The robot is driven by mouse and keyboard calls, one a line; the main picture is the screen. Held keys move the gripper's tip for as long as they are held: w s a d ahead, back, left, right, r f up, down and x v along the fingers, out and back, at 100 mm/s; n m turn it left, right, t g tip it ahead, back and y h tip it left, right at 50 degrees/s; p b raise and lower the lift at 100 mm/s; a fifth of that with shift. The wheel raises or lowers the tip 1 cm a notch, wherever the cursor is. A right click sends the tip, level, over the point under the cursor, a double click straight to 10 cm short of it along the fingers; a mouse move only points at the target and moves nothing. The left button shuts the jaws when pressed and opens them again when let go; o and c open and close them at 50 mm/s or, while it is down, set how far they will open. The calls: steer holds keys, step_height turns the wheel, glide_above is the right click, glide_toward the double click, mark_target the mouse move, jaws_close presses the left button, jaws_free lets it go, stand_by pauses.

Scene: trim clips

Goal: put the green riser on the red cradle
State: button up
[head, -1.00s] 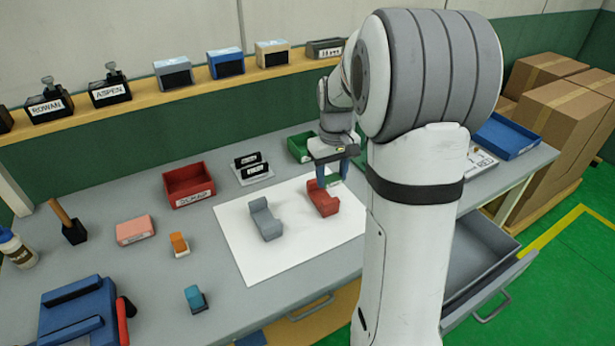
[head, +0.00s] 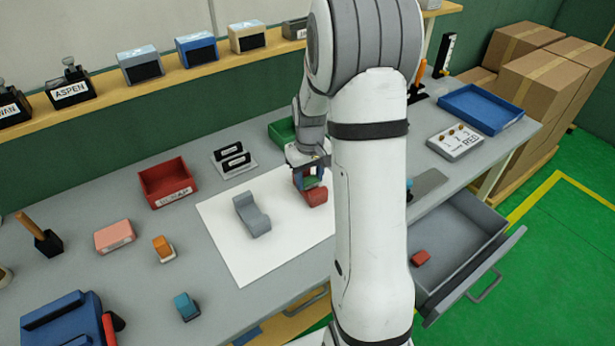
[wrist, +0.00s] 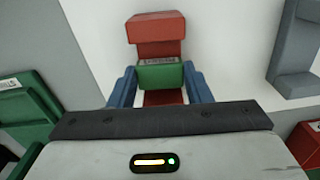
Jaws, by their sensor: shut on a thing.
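The red cradle (head: 317,196) lies on the white sheet; in the wrist view its raised red end (wrist: 157,32) shows beyond the green riser. The green riser (wrist: 160,75), with a small label on its edge, sits between the blue fingers of my gripper (wrist: 161,86). My gripper (head: 309,179) is shut on the riser, at the cradle. The riser (head: 312,183) appears over the cradle's middle; I cannot tell whether it touches the cradle. My gripper hides part of the cradle.
A grey cradle (head: 252,213) lies to the left on the white sheet (head: 270,252). A green bin (head: 282,132) stands behind my gripper, and a red bin (head: 167,185) stands at the left. An open drawer (head: 455,262) holding a small red piece juts out at the right.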

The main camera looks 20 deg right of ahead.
mark_target(309, 181)
steer(key=shift+s+f, duration=0.1)
steer(key=shift+f, duration=0.05)
steer(key=shift+f, duration=0.1)
steer(key=o, duration=1)
steer(key=shift+c, duration=0.2)
step_height(309, 181, up, 11)
steer(key=s+a+r+t, duration=0.1)
steer(key=s+a, duration=0.2)
steer(key=s, duration=0.4)
steer(key=s+a+r+t, duration=0.1)
steer(key=s+a+r, duration=0.1)
steer(key=s+a, duration=0.2)
steer(key=s+a+r+m+t, duration=0.1)
steer(key=s+a, duration=0.2)
steer(key=s, duration=0.6)
steer(key=shift+s+a+r+b, duration=0.3)
steer(key=shift+s+r+b, duration=0.05)
steer(key=shift+s, duration=0.05)
